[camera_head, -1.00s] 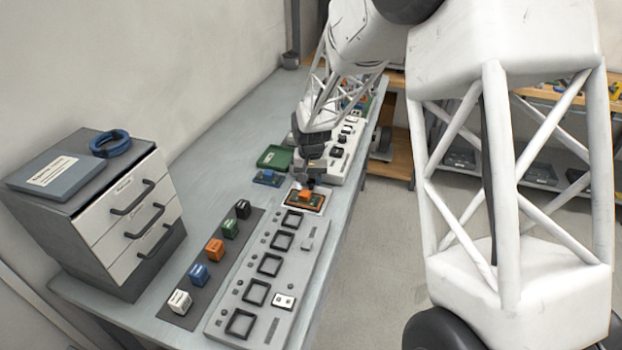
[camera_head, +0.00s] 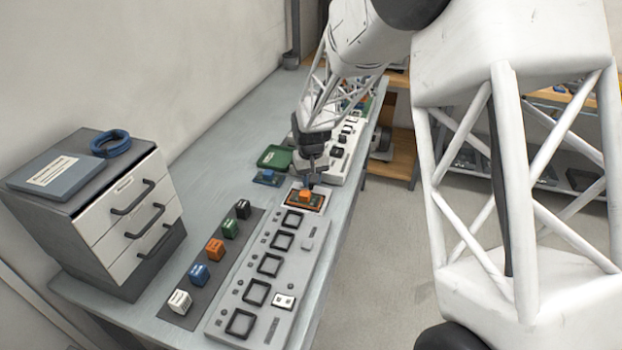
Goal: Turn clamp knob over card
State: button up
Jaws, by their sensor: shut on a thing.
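My gripper (camera_head: 309,182) points down over the card (camera_head: 317,202), low against its far edge. It is shut on the small clamp knob, which the fingers mostly hide. The card is a dark board with an orange block (camera_head: 304,196) on it, seated in a pale-framed holder on the bench. The exact contact between fingers and knob is too small to see.
A grey panel (camera_head: 250,318) with several square frames lies nearer on the bench (camera_head: 190,165). Beside it a dark strip holds several coloured cubes (camera_head: 214,249). A drawer cabinet (camera_head: 140,205) stands left.

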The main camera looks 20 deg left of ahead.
jog(key=n, duration=0.3)
jog(key=shift+n, duration=0.3)
jog(key=n, duration=0.3)
jog(key=shift+n, duration=0.3)
jog(key=n, duration=0.3)
jog(key=shift+n, duration=2)
jog(key=o, duration=0.9)
